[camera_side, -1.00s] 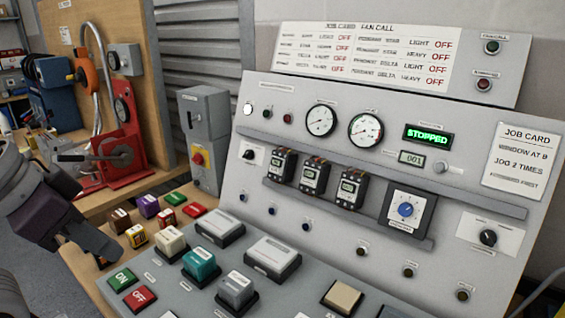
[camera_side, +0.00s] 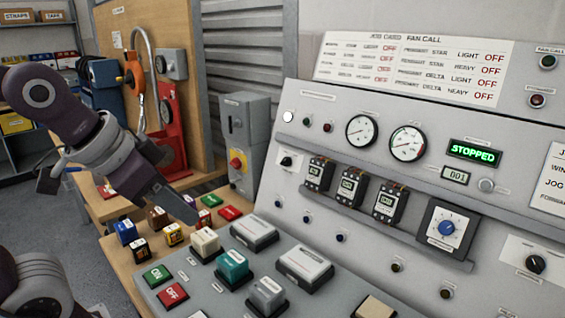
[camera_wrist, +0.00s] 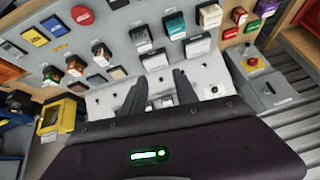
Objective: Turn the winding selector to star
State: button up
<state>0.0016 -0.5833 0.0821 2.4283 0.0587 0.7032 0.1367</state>
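The sloped grey panel carries several rotary knobs: a blue knob on a white dial plate (camera_side: 446,228), a black knob on a white plate (camera_side: 536,264) at the right, and a small black knob (camera_side: 286,161) at the upper left. Their labels are too small to read, so I cannot tell which is the winding selector. My gripper (camera_side: 180,207) is left of the panel, above the coloured blocks, and apart from all the knobs. In the wrist view its two fingers (camera_wrist: 160,92) stand apart with nothing held between them.
Coloured blocks (camera_side: 172,234) and large push-buttons (camera_side: 232,266) lie below my gripper. A grey box with a red emergency button (camera_side: 238,160) and a red stand (camera_side: 168,140) are behind it. Three small meters (camera_side: 352,187) sit on the panel's ledge. The display (camera_side: 472,152) reads STOPPED.

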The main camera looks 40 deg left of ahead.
aim_at(283, 161)
jog(key=shift+o, duration=1.1)
jog(key=w+a+m+t+y, duration=0.1)
jog(key=w+a, duration=0.4)
jog(key=w, duration=0.3)
jog(key=w+a+m+t+y, duration=0.1)
jog(key=w+a+m, duration=0.1)
jog(key=w+a, duration=0.3)
jog(key=w, duration=0.3)
jog(key=shift+w+a+r+y, duration=0.2)
jog(key=shift+w+r+y, duration=0.1)
jog(key=shift+r+y, duration=0.1)
jog(key=w+a+f+m+t+y, duration=0.25)
jog(key=w+a+m, duration=0.45)
jog(key=w+a, duration=0.4)
jog(key=w+f+m+t+h, duration=0.1)
jog(key=w+f+m, duration=0.3)
jog(key=w, duration=0.1)
jog(key=w+f+m+t+h, duration=0.1)
jog(key=w+f+m+h, duration=0.1)
jog(key=w+f+m, duration=0.2)
jog(key=w+f+m+t+h, duration=0.1)
jog(key=w+f+m, duration=0.3)
jog(key=w+m, duration=0.2)
jog(key=shift+w+f+t, duration=0.2)
jog(key=shift+w+t, duration=0.05)
jog(key=shift+t, duration=0.1)
jog(key=shift+w+a+f, duration=0.1)
jog(key=shift+w, duration=0.4)
grip_shut()
